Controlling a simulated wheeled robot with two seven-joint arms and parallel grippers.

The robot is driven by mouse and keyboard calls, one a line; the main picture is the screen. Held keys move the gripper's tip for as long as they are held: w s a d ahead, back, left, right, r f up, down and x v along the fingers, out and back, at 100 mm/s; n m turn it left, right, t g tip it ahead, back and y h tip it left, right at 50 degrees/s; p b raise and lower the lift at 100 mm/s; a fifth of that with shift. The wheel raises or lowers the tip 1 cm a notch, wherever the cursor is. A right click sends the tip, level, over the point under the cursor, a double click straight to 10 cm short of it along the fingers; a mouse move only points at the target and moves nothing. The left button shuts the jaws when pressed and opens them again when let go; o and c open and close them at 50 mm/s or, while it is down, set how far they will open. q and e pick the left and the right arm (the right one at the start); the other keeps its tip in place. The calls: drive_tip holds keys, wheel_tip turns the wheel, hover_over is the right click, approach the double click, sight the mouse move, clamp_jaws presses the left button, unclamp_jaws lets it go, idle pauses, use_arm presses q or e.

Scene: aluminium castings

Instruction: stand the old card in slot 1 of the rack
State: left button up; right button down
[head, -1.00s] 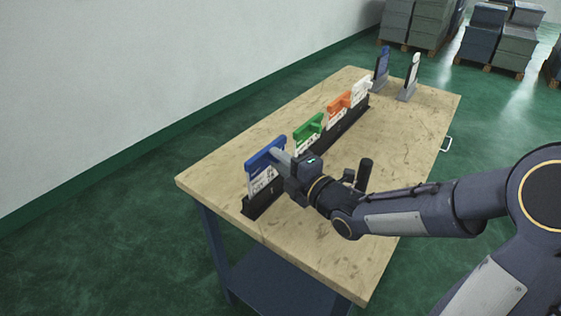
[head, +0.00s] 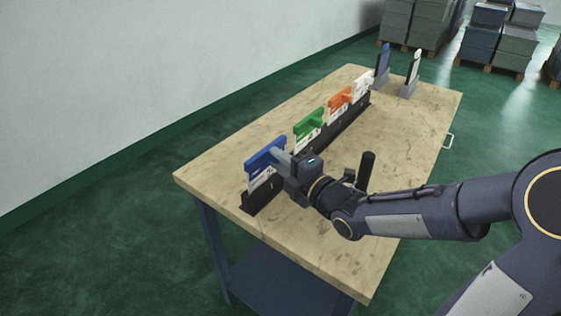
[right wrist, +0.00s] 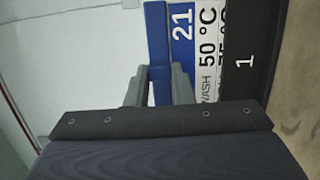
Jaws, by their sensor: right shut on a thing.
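A blue-topped card (head: 264,162) with a white label stands upright at the near end of the black rack (head: 262,197). My right gripper (head: 282,158) is shut on its blue top. In the right wrist view the jaws (right wrist: 158,84) close on the blue grip (right wrist: 157,50). The label reads 21 and 50 °C, and the rack face (right wrist: 246,80) beside it bears a 1. The card's lower part is hidden behind the rack's front wall; I cannot tell whether it touches the bottom. My left gripper is out of view.
A green card (head: 309,123), an orange card (head: 340,98) and a white card (head: 362,82) stand farther along the rack. Two small stands at the back hold a blue card (head: 382,62) and a pale one (head: 413,68).

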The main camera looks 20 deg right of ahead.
drive_tip(key=c, duration=1.2)
unclamp_jaws()
drive_tip(key=v, duration=0.7)
drive_tip(key=shift+s+d, duration=0.2)
drive_tip(key=shift+s, duration=0.15)
